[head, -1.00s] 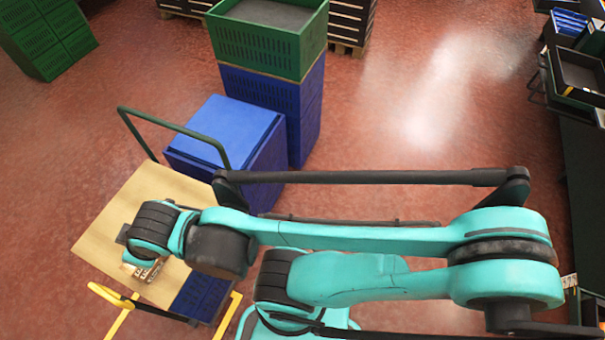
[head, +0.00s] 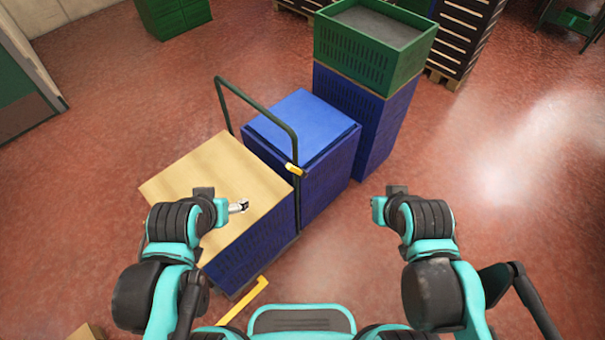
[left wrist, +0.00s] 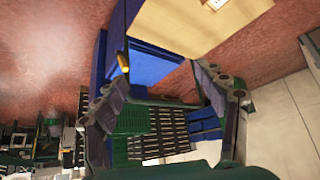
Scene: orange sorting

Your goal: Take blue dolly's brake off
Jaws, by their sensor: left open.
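A blue crate stack under a pale wooden top (head: 222,180) stands left of centre in the head view. A dark green handle (head: 254,104) rises beside it, with a small yellow piece (head: 294,169) on its near side; this piece also shows in the left wrist view (left wrist: 124,62). I cannot tell whether it is the brake. My left gripper (left wrist: 160,92) is open and empty, its two fingers apart.
A lidded blue crate (head: 301,116) stands behind the handle, beside a taller blue stack with a green crate (head: 362,58) on top. A yellow bar (head: 243,300) lies low in front. Dark slatted stacks stand at the back. Red floor at right is open.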

